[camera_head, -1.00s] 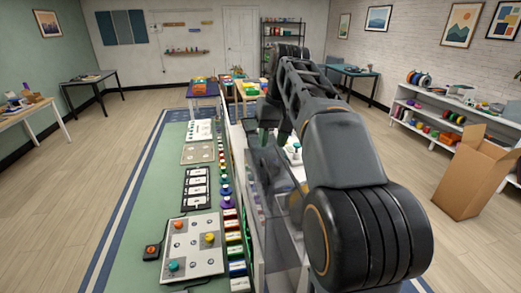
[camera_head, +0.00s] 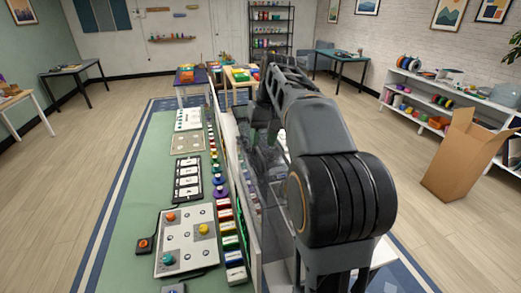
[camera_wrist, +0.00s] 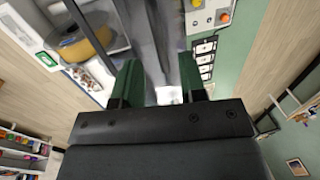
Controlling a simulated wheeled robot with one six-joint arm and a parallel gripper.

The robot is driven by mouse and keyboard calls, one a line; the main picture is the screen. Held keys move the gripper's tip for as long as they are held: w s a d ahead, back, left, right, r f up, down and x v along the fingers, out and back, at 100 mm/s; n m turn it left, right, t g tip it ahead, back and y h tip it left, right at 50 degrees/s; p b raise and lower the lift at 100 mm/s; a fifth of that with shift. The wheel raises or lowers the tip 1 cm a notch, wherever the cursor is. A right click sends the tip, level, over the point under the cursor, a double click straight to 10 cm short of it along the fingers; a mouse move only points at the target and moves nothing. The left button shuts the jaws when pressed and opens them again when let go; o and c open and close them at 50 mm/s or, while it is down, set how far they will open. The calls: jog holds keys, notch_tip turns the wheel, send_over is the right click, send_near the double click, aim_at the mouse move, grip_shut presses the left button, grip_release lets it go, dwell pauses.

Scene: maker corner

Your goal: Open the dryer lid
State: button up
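In the wrist view, a clear-walled box with a yellow-orange spool (camera_wrist: 84,44) inside and a green-and-white label on its white frame stands at upper left; it looks like the dryer (camera_wrist: 48,58). My gripper (camera_wrist: 160,58) is open, its two green fingers apart. A blurred grey strip (camera_wrist: 150,35) runs up between and beyond the fingers; I cannot tell whether it is the lid's edge or whether they touch it. In the head view my dark arm hides most of the dryer area and the gripper's tips. A smoky clear panel (camera_head: 240,180) shows left of the arm.
A cardboard box (camera_head: 450,165) and white shelves (camera_head: 400,100) stand at right. Wood floor lies open at far left.

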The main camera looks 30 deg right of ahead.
jog(key=shift+a+f, duration=0.15)
jog(key=shift+f, duration=0.65)
jog(key=shift+a+f, duration=0.15)
jog(key=shift+f, duration=0.6)
grip_shut()
